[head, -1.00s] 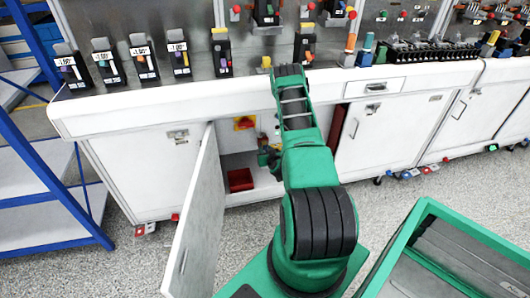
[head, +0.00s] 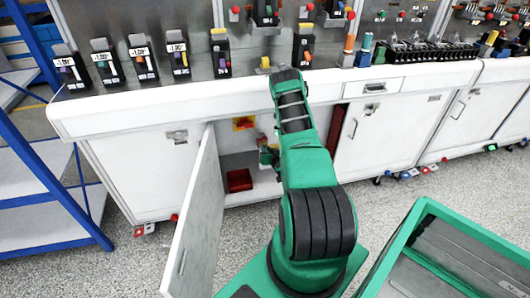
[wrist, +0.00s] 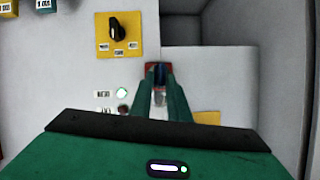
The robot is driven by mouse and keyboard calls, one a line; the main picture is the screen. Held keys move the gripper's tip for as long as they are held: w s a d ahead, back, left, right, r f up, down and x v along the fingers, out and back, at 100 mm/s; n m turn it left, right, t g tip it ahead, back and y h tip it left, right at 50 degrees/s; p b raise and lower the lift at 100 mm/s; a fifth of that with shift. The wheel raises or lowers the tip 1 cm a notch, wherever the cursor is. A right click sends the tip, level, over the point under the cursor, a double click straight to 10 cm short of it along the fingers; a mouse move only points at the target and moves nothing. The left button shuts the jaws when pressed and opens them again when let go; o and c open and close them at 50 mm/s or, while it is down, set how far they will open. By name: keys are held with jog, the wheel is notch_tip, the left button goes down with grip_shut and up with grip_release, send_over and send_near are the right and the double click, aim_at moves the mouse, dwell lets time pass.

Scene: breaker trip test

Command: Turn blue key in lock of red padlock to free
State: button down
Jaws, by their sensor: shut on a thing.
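In the wrist view the red padlock (wrist: 149,70) is small and partly covered by my fingers. The blue key (wrist: 158,72) shows as a dark blue patch between the fingertips, in front of the padlock. My gripper (wrist: 160,80) is shut on the blue key. In the head view my gripper (head: 266,157) is inside the open cabinet, and my arm hides most of that area. The padlock and key cannot be made out there. How far the key is turned, and whether the shackle is open, cannot be told.
A yellow plate with a black rotary switch (wrist: 117,32) is up and left of my fingers. A lit green lamp (wrist: 122,92) is close on their left. The cabinet door (head: 196,225) stands open at left. A red box (head: 239,180) lies on the cabinet floor.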

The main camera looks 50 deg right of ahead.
jog(key=shift+s+d+f+m+y, duration=0.1)
jog(key=shift+s+m+y, duration=0.15)
jog(key=shift+m, duration=0.35)
jog(key=shift+d+m+t+y, duration=0.1)
jog(key=shift+m+t+y, duration=0.4)
jog(key=shift+m, duration=0.2)
jog(key=shift+d+f+m+t+y, duration=0.1)
jog(key=shift+m+t+y, duration=0.25)
jog(key=shift+m, duration=0.35)
